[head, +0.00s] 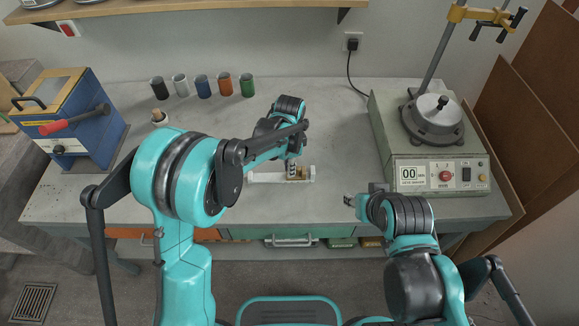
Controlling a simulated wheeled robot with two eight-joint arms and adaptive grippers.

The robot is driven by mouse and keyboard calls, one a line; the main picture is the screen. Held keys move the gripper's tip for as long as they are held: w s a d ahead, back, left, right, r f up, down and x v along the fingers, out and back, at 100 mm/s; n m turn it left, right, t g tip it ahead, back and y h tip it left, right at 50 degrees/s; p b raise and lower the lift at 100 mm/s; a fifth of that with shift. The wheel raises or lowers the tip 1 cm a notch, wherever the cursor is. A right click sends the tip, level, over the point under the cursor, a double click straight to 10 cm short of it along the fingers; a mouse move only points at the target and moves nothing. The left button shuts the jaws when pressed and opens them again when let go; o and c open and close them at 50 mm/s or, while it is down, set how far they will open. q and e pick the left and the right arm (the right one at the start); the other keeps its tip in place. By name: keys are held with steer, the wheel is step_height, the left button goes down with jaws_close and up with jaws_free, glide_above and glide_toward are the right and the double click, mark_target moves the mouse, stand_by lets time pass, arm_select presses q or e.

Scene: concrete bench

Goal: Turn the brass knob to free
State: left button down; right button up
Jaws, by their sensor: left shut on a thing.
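A small white fixture (262,178) lies on the bench just in front of my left arm, with a brass-coloured part, the brass knob (301,173), near its right end. My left gripper (291,170) points down onto the knob and is shut on it. The fingers and arm hide much of the knob, so its turned position cannot be read. My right gripper (349,201) is held near the bench's front edge, to the right of the fixture and apart from it. Its fingers are too small to tell open from shut.
Several coloured cups (203,86) stand in a row at the back. A blue box with a red handle (68,118) is at the left. A machine with a control panel (440,174) fills the right end. The bench between the fixture and the machine is clear.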

arm_select(q)
steer(key=shift+n, duration=1.9)
steer(key=c, duration=1.5)
jaws_free()
step_height(320, 180, up, 12)
steer(key=shift+r, duration=0.1)
